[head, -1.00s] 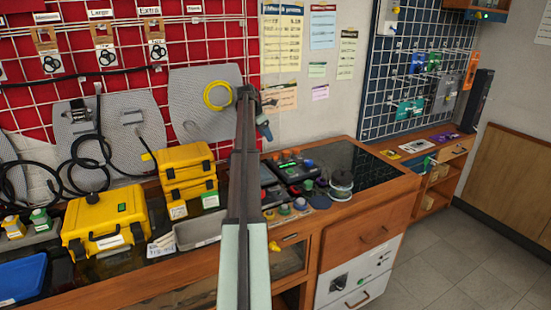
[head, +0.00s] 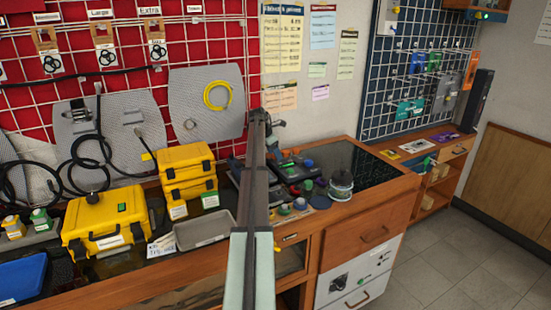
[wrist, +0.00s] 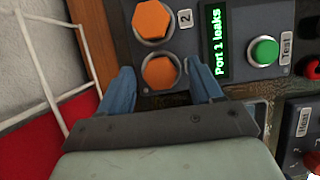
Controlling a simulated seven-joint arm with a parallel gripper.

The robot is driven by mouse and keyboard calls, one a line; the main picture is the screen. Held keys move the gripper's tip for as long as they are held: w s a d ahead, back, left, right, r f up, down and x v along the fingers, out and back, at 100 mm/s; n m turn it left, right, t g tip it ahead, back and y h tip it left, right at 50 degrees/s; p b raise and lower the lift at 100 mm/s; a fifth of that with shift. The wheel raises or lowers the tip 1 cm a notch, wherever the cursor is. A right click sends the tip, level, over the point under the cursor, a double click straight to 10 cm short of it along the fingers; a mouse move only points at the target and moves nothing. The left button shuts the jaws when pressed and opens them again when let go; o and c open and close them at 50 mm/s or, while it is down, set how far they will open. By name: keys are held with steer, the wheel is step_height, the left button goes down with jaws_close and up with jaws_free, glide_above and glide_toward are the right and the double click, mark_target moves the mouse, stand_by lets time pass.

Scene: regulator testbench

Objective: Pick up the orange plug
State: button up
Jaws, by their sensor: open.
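In the wrist view, two orange hexagonal plugs show on a dark grey panel with a screen reading "Port 1 leaks". The upper orange plug (wrist: 152,18) sits near the label "2". The lower orange plug (wrist: 160,72) appears between the blue fingers of my gripper (wrist: 160,80). My gripper is open, with space on both sides of that plug; I see no contact. How far the fingertips are above the panel is unclear. In the head view, my gripper (head: 274,126) is small and partly hidden by my arm, over the back of the bench.
A green Test button (wrist: 264,51) and red knobs are right of the screen. On the bench are yellow cases (head: 105,222), a grey tray (head: 205,232) and a clear jar (head: 341,186). A red pegboard (head: 230,50) stands behind. The dark bench top at right (head: 365,160) is clear.

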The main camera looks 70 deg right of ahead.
steer(key=c, duration=1.1)
steer(key=shift+r, duration=10)
